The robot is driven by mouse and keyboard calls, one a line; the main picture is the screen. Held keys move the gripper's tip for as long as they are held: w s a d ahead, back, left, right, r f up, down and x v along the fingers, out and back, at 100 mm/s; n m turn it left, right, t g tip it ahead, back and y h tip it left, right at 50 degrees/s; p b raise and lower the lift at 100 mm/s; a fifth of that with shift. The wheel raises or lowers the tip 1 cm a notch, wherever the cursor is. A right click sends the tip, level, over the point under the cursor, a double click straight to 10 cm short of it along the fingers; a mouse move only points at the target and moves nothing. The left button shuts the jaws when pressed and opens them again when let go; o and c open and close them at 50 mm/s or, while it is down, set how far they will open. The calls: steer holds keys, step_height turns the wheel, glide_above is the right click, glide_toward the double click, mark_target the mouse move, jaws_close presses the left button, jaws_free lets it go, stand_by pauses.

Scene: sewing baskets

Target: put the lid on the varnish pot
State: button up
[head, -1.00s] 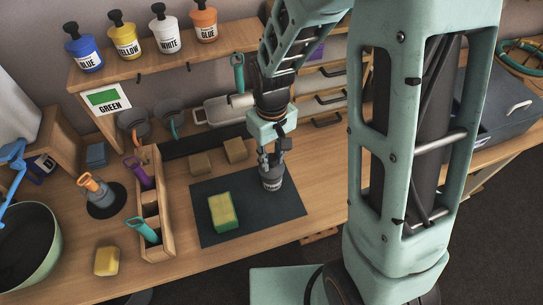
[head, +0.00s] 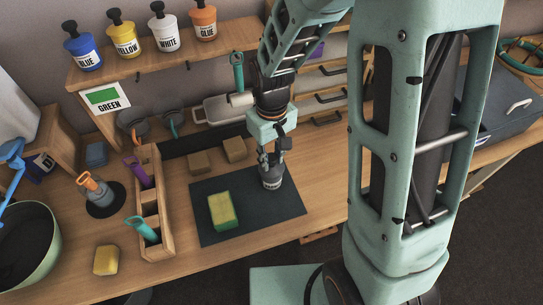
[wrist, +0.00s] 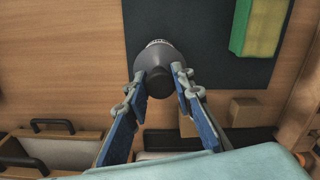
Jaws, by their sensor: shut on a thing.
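My gripper (head: 271,157) points down at the right part of the dark mat (head: 262,226). It is shut on the black knob of the lid (wrist: 157,61), between the two blue-padded fingers. The lid is dark grey and cone-shaped. The varnish pot (head: 272,183) is a small grey pot with a pale label, upright on the mat directly under the gripper. In the wrist view the lid covers most of the pot, and only a strip of its label (wrist: 158,42) shows. The lid is at the pot's top; whether it is fully seated I cannot tell.
A yellow-green sponge (head: 222,211) lies on the mat, left of the pot. Two tan blocks (head: 235,149) are behind the mat. A wooden holder (head: 156,235) with tools stands to the left. Labelled paint pots (head: 165,33) stand on the shelf. The mat's front is clear.

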steer(key=shift+f+b, duration=0.4)
steer(key=shift+f, duration=0.2)
steer(key=o, duration=1)
steer(key=shift+c, duration=0.2)
steer(key=shift+r, duration=0.1)
step_height(320, 180, up, 12)
